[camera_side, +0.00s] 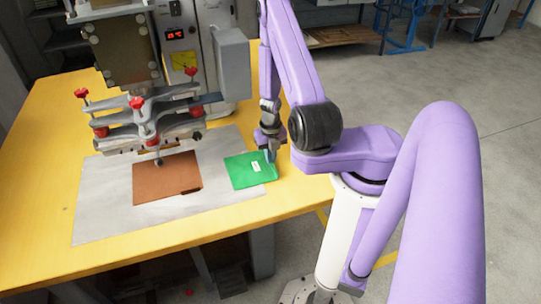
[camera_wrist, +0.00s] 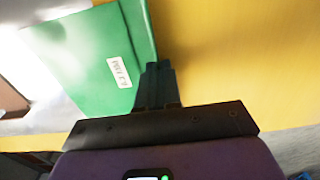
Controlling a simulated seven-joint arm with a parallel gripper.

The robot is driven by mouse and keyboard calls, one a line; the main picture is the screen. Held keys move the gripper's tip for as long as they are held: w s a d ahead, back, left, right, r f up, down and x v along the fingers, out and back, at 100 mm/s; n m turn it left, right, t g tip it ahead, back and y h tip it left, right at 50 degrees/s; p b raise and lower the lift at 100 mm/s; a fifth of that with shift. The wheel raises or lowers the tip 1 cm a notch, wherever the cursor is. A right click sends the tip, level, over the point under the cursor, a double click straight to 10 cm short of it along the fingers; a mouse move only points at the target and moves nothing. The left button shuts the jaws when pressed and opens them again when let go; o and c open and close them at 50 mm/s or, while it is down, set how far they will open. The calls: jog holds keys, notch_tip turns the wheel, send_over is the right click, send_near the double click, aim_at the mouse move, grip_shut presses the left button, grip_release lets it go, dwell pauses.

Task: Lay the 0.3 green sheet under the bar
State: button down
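The green sheet (camera_side: 248,170) with a small white label lies at the right edge of the metal plate, beside the brown sheet. It also shows in the wrist view (camera_wrist: 85,55), its label print too blurred to read surely. My gripper (camera_side: 270,155) is down at the sheet's right edge. In the wrist view the dark fingers (camera_wrist: 157,75) are close together and meet that edge; whether they grip it cannot be told. The bar (camera_side: 152,138) of the press, with red knobs, stands above the far side of the brown sheet (camera_side: 165,178).
The grey metal plate (camera_side: 105,215) lies on the yellow table (camera_side: 45,255). The press body with a red display (camera_side: 175,35) stands at the back. The grey box (camera_side: 232,65) on its side is close to my arm. The plate's front strip is bare.

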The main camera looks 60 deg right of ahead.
jog(key=shift+f, duration=0.15)
jog(key=c, duration=1.3)
grip_release()
jog(key=shift+c, duration=0.2)
jog(key=shift+r, duration=3.9)
